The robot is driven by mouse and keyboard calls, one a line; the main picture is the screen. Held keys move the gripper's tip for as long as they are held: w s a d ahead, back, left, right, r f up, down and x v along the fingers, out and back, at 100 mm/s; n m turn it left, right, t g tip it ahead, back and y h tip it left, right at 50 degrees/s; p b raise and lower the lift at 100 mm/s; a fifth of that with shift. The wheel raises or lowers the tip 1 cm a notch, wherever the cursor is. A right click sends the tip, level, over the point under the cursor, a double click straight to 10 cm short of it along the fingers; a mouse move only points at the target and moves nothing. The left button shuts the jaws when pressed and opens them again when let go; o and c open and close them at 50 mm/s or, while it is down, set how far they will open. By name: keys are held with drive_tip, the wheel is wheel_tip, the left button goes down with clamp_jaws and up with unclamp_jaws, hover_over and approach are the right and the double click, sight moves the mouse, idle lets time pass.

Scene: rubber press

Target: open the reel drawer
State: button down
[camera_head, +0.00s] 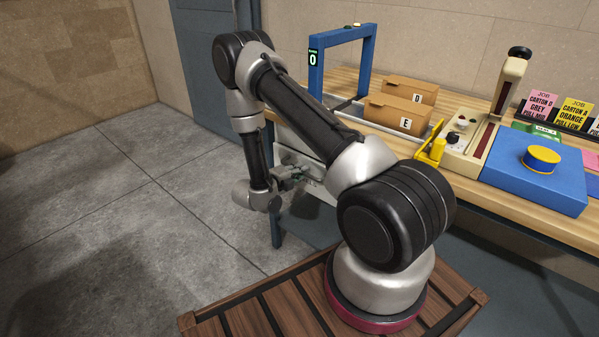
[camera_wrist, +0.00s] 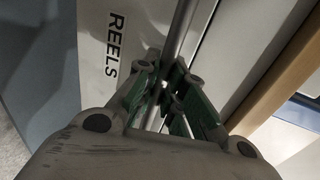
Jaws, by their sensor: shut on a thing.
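The reel drawer (camera_wrist: 95,50) has a pale front marked "REELS" and fills the left and middle of the wrist view. Its metal bar handle (camera_wrist: 183,30) runs up between my fingers. My gripper (camera_wrist: 172,98) is shut on the handle, with green finger pads on both sides of it. In the head view my gripper (camera_head: 300,176) is at the drawer front below the bench top, and my arm hides part of the drawer (camera_head: 327,190). I cannot tell whether the drawer stands out from the bench.
A blue bench leg (camera_head: 276,228) stands beside my gripper. The floor (camera_head: 110,220) at left is clear.

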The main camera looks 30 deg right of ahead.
drive_tip(key=shift+a, duration=0.1)
drive_tip(key=f+v, duration=0.3)
drive_tip(key=v, duration=1.1)
drive_tip(key=a+f+v, duration=0.1)
drive_tip(key=f+v, duration=0.2)
drive_tip(key=v, duration=1.1)
drive_tip(key=shift+s+a, duration=0.15)
drive_tip(key=shift+s, duration=0.05)
drive_tip(key=c, duration=1.5)
unclamp_jaws()
drive_tip(key=v, duration=1.2)
